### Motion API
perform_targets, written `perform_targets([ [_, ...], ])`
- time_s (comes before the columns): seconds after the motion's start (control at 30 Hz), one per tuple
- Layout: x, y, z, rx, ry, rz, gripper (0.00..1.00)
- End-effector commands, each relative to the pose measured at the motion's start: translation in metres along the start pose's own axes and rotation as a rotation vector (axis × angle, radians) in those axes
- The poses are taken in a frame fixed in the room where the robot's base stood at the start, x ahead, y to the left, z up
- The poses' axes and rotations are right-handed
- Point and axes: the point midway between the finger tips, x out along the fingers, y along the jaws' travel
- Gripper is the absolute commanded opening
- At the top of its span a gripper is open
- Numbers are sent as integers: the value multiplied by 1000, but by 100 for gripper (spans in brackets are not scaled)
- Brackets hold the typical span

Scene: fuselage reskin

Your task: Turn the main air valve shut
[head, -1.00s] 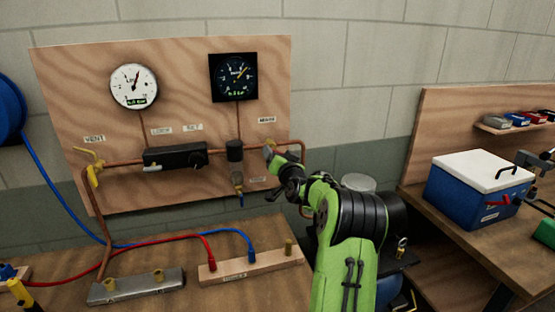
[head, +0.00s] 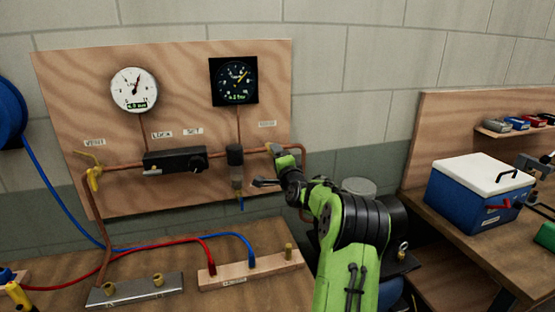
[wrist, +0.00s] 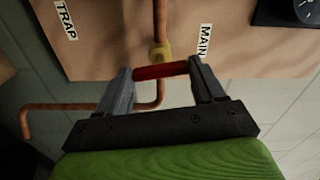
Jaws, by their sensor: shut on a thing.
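The main air valve is a brass body (wrist: 160,52) on the copper pipe beside the MAIN label (wrist: 205,40) in the wrist view. Its red handle (wrist: 150,72) lies crosswise to the pipe, between the fingers of my gripper (wrist: 161,69). My gripper is shut on this handle, with one finger at each end. In the head view the valve (head: 269,148) sits at the right end of the board's pipe run, and my gripper (head: 276,152) reaches it from the right. The handle is hidden there by my gripper.
The plywood board (head: 60,80) carries a white gauge (head: 134,88), a dark gauge (head: 234,80), a black regulator (head: 175,160) and a yellow vent valve (head: 93,175). Hoses and fittings lie on the bench below. A blue cooler (head: 470,198) stands on the right bench.

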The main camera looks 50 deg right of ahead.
Motion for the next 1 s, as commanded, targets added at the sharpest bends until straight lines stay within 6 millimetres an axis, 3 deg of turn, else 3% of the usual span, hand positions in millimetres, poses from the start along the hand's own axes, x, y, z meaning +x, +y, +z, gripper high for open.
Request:
perform_targets([
  [0.33,0,0,-1,151,2,2,38],
  [0.9,0,1,-1,183,2,2,38],
  [0.93,0,1,-1,183,2,2,70],
  [1.0,0,1,-1,183,2,2,80],
])
